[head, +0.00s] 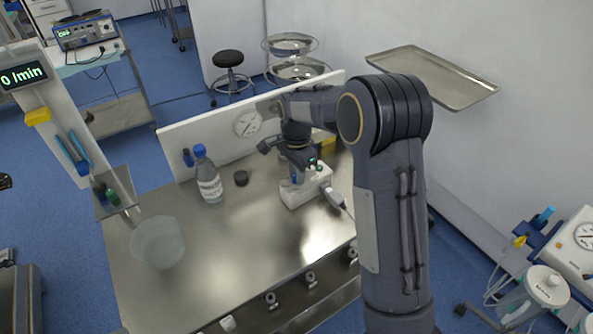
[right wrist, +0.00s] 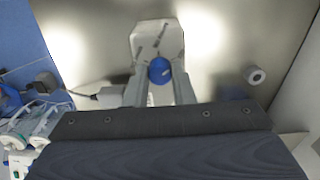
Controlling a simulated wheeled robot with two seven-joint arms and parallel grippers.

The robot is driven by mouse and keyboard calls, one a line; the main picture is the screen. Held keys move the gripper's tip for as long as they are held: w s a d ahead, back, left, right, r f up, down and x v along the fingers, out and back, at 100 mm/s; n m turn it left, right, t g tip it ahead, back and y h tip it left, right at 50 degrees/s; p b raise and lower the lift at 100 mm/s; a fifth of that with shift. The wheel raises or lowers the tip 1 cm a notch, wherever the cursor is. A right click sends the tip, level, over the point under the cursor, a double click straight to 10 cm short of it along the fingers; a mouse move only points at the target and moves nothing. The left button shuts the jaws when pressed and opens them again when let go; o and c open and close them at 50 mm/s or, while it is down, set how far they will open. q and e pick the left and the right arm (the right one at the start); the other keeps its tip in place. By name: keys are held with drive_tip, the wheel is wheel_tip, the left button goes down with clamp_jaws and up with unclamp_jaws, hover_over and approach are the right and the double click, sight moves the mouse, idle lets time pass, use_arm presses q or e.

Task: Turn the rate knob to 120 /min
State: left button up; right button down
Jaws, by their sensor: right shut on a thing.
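A white device box (head: 308,190) stands on the steel table, with a cable at its right end. Its blue rate knob (right wrist: 160,70) shows in the right wrist view, between the two fingers of my right gripper (right wrist: 160,82). In the head view my right gripper (head: 298,170) points down over the box and hides most of the knob. It is shut on the knob. A display (head: 22,76) at the upper left, cut off by the picture edge, reads "0 /min" in its visible part. I do not see my left gripper.
The steel table (head: 265,240) bears a clear bottle with a blue cap (head: 208,178), a small dark cylinder (head: 241,178) and a translucent bowl (head: 157,243). A white back panel with a round gauge (head: 247,123) stands behind. The table's front middle is clear.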

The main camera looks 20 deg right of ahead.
drive_tip(key=shift+m, duration=0.6)
drive_tip(key=c, duration=1.2)
unclamp_jaws()
wheel_tip(320, 180, up, 7)
drive_tip(key=shift+r, duration=0.45)
